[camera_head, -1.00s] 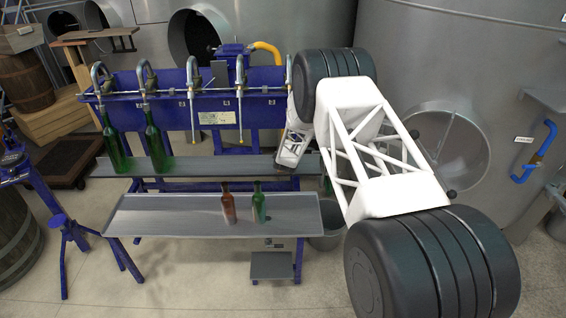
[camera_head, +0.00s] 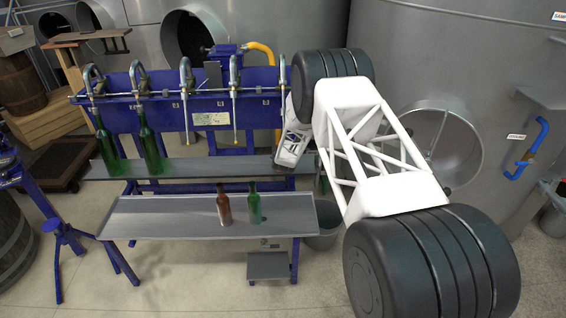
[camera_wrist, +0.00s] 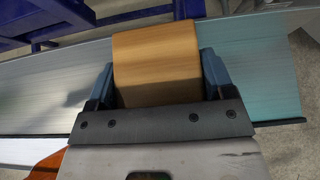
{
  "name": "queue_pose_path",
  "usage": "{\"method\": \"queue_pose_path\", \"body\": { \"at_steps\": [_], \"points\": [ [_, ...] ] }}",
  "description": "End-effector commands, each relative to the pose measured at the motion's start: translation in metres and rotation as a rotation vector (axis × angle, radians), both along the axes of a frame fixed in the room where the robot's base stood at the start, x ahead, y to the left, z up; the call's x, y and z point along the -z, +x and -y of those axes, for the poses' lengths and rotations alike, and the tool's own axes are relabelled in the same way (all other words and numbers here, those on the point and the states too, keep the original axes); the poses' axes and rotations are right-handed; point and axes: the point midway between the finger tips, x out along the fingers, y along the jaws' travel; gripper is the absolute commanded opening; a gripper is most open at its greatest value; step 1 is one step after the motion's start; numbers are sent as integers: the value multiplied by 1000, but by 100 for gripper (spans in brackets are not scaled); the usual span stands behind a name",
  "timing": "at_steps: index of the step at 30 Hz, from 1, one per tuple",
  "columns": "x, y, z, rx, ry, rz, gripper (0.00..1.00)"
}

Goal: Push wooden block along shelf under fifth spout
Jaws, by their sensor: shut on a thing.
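The wooden block (camera_wrist: 157,55) is light brown and sits between the two fingers of my gripper (camera_wrist: 157,80) in the wrist view; the gripper is shut on it. The grey metal shelf (camera_wrist: 260,70) runs beneath and to both sides. In the head view my gripper (camera_head: 287,158) is at the right end of the upper shelf (camera_head: 215,168), and the block cannot be made out there. Several spouts hang from the blue rack; the fifth spout (camera_head: 282,72), at the right end, is partly hidden by my arm, just above the gripper.
Two green bottles (camera_head: 105,145) (camera_head: 149,148) stand on the upper shelf at the left. A brown bottle (camera_head: 224,207) and a green bottle (camera_head: 254,206) stand on the lower tray (camera_head: 160,218). The upper shelf between the left bottles and my gripper is clear.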

Motion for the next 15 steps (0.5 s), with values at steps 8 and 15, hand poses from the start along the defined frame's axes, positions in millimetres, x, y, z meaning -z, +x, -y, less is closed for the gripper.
{"method": "queue_pose_path", "body": {
  "at_steps": [8,15],
  "points": [
    [10,-3,10,9,-1,-10,47],
    [10,-3,10,8,-1,-10,92]
  ]
}}
